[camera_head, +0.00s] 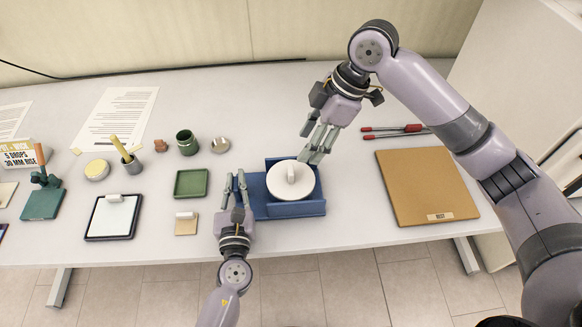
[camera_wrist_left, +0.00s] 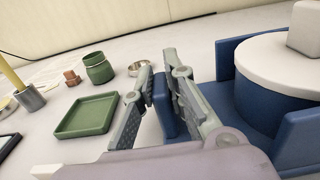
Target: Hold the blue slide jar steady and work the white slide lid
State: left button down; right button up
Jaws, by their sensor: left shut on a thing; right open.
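The blue slide jar (camera_head: 304,209) stands near the front of the table, with raised blue walls around part of it. The round white slide lid (camera_head: 275,184), with an upright grip on top, sits on it. In the left wrist view the jar's round blue body (camera_wrist_left: 248,105) is under the lid (camera_wrist_left: 270,55). My left gripper (camera_head: 238,180) is shut on a blue upright part (camera_wrist_left: 163,100) at the jar's left side. My right gripper (camera_head: 313,152) is open above and behind the lid's right edge, apart from its grip.
A green tray (camera_head: 191,183), a green jar (camera_head: 187,142) and a small metal dish (camera_head: 220,145) stand left of the jar. A brown board (camera_head: 425,180) lies to the right, with red-handled tools (camera_head: 397,130) behind it. Table behind the jar is mostly clear.

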aim_at(292, 168)
jog(key=x, duration=1)
jog(key=shift+f, duration=0.25)
jog(key=shift+c, duration=0.4)
jog(key=shift+w, duration=0.1)
grip_shut()
